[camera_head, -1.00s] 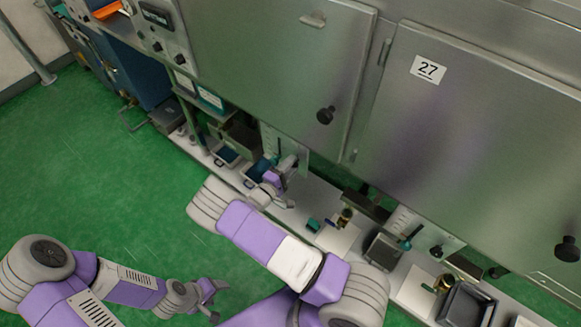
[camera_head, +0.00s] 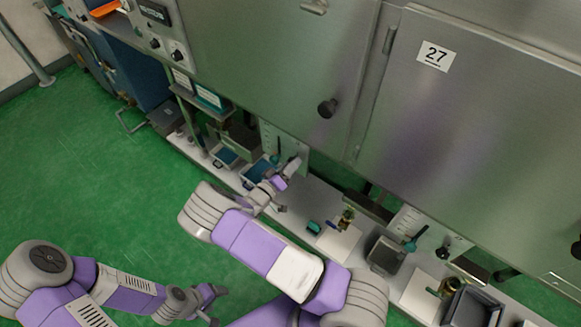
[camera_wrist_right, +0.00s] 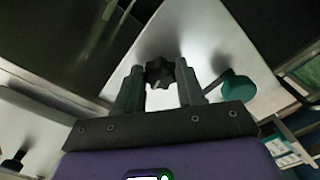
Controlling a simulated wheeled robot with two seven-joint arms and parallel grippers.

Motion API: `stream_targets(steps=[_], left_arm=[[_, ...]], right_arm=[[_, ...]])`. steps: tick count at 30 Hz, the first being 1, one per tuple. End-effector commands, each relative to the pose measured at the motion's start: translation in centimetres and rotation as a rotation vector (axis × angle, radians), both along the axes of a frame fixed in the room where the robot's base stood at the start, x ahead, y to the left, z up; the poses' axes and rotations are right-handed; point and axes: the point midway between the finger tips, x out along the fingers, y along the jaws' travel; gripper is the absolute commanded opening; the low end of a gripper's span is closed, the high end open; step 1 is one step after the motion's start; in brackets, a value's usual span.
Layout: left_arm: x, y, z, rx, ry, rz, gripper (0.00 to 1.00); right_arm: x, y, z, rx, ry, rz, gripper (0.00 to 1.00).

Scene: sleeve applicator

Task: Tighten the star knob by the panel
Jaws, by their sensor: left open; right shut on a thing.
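The star knob (camera_wrist_right: 160,73) is black and lobed. In the right wrist view it sits between the two fingers of my right gripper (camera_wrist_right: 160,84), which is shut on it. Behind it is a pale metal panel (camera_wrist_right: 205,45). In the head view my right gripper (camera_head: 291,168) is at the front of the upright panel (camera_head: 299,150) below the big steel doors; the knob is hidden there. My left gripper (camera_head: 216,303) is open and empty above the green floor, away from the panel.
A teal-handled lever (camera_wrist_right: 235,86) is beside the knob; it also shows in the head view (camera_head: 275,157). Trays, a teal block (camera_head: 314,227) and a white sheet (camera_head: 338,243) lie on the narrow shelf. The green floor (camera_head: 110,200) at left is clear.

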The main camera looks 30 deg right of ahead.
Motion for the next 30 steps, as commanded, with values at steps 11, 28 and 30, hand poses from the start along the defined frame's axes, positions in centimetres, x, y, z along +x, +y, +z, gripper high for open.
stream_targets(steps=[11,28,30], left_arm=[[0.00,0.00,-1.08,0.000,0.000,0.000,0.63],[0.00,0.00,-1.19,0.000,0.000,0.000,0.63],[0.00,0.00,-1.18,0.000,0.000,0.000,0.63]], right_arm=[[0.00,0.06,-0.14,0.069,-0.160,0.001,0.08],[0.02,0.06,-0.05,0.082,-0.192,0.001,0.08],[0.02,0.06,-0.05,0.082,-0.192,0.001,0.46]])
